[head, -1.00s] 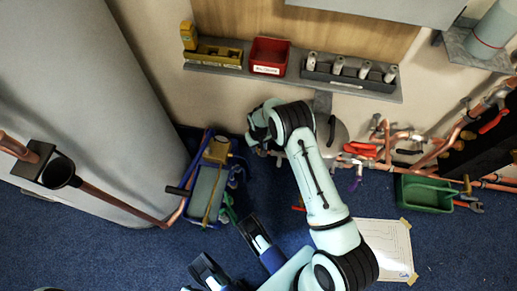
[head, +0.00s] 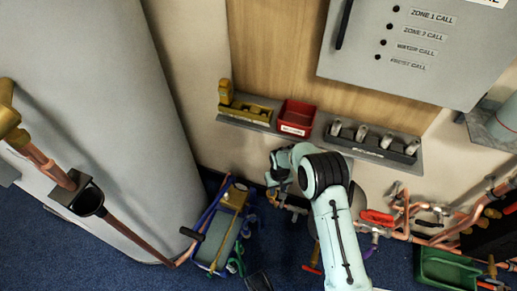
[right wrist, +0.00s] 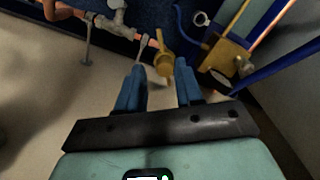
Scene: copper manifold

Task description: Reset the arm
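My right arm (head: 340,235) reaches up from the bottom of the head view to the pipework below the shelf. Its wrist bends left there, and its fingertips are hard to make out. In the right wrist view my right gripper (right wrist: 160,88) is open, with two blue fingers apart and nothing held between them. A yellow valve handle (right wrist: 164,60) on a copper pipe shows just beyond the fingertips; I cannot tell whether they touch it. Of my left gripper, only what looks like a dark fingertip (head: 258,282) shows at the bottom edge of the head view.
A grey shelf (head: 245,124) carries a red bin (head: 296,117) and a dark holder (head: 372,147). A tool caddy (head: 220,238) stands left of my right arm. A green tray (head: 446,270) and copper pipes lie right. A large grey cylinder (head: 130,120) fills the left.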

